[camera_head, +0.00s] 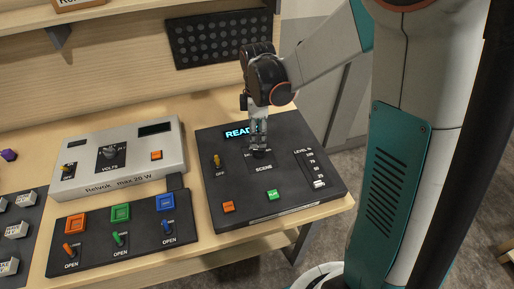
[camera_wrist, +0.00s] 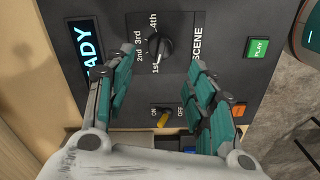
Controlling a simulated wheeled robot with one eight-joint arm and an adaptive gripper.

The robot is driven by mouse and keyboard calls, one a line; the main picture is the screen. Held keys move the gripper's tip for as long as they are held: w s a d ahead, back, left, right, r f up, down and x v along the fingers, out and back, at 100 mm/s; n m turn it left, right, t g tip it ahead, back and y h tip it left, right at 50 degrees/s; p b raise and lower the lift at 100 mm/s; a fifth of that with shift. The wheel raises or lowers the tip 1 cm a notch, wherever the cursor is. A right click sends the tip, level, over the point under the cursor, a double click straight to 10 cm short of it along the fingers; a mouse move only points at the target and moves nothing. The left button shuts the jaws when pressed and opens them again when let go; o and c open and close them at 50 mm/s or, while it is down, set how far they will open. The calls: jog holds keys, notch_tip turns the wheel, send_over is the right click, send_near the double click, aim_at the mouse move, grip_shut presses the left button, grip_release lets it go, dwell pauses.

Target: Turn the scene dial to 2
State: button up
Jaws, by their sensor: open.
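The scene dial (camera_wrist: 160,46) is a black round knob on the dark console (camera_head: 222,188). In the wrist view it has the labels 1st, 2nd, 3rd and 4th around one side and the word SCENE on the other. In the head view the dial (camera_head: 260,154) is partly hidden under my gripper (camera_head: 258,138). My gripper is open and points down over the dial. In the wrist view its teal fingers (camera_wrist: 162,68) stand to either side of the dial, with gaps between; I see no contact.
The console carries a lit READY display (camera_head: 238,131), a yellow on/off switch (camera_head: 217,161), an orange button (camera_head: 228,207), a green PLAY button (camera_head: 273,195) and a level slider (camera_head: 319,184). A grey power supply (camera_head: 115,180) and a switch panel (camera_head: 95,255) stand to the left.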

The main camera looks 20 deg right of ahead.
aim_at(258, 149)
notch_tip(258, 149, down, 7)
jog(key=shift+f+b, duration=0.1)
jog(key=shift+b, duration=0.65)
jog(key=shift+c, duration=0.3)
jog(key=c, duration=1)
